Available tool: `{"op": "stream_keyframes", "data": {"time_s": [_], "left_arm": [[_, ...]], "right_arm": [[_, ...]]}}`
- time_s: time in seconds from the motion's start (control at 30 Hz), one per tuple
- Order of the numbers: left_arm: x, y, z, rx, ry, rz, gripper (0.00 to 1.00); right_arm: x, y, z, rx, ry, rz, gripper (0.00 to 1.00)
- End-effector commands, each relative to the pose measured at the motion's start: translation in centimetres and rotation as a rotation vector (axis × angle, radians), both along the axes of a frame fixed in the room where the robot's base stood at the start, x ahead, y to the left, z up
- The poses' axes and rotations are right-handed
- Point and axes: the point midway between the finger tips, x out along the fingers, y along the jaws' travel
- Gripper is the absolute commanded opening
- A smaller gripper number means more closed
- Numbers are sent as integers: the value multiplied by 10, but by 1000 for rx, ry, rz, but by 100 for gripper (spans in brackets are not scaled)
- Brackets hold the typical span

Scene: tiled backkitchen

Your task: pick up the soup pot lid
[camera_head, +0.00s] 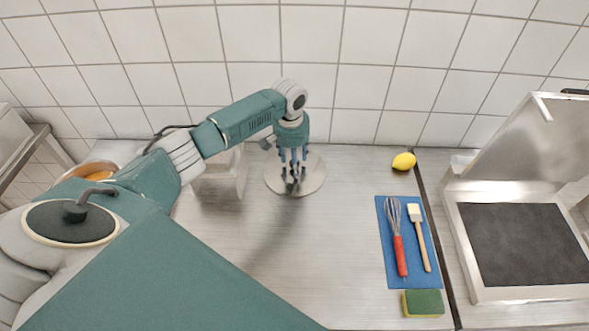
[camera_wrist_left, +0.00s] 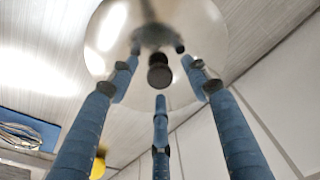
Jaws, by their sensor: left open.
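The soup pot lid (camera_head: 315,180) is a round, shiny metal disc lying flat on the steel counter near the back wall. It fills the top middle of the left wrist view (camera_wrist_left: 208,38), with its dark round knob (camera_wrist_left: 159,74) showing between the fingers. My left gripper (camera_head: 291,182) points down over the lid's middle. Its blue fingers (camera_wrist_left: 160,84) are spread open around the knob, and I cannot tell whether they touch it. The fingers hide part of the lid in the head view. My right gripper is out of view.
A light box-like container (camera_head: 222,178) stands left of the lid, partly behind my arm. To the right are a lemon (camera_head: 404,161), a blue mat (camera_head: 395,272) with whisk and brush, a sponge (camera_head: 423,303) and an open grill (camera_head: 520,245). The counter before the lid is clear.

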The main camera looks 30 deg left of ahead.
Motion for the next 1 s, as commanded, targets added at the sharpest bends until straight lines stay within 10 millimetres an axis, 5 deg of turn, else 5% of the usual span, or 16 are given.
{"op": "stream_keyframes", "data": {"time_s": [0.07,0.33,0.77,1.0], "left_arm": [[0,0,0,0,0,0,48],[0,0,1,0,0,0,0],[1,0,5,-1,-2,0,0],[2,0,34,0,-6,-1,0]], "right_arm": [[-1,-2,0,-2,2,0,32],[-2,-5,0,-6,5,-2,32],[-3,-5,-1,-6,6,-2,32],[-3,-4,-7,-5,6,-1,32]]}}
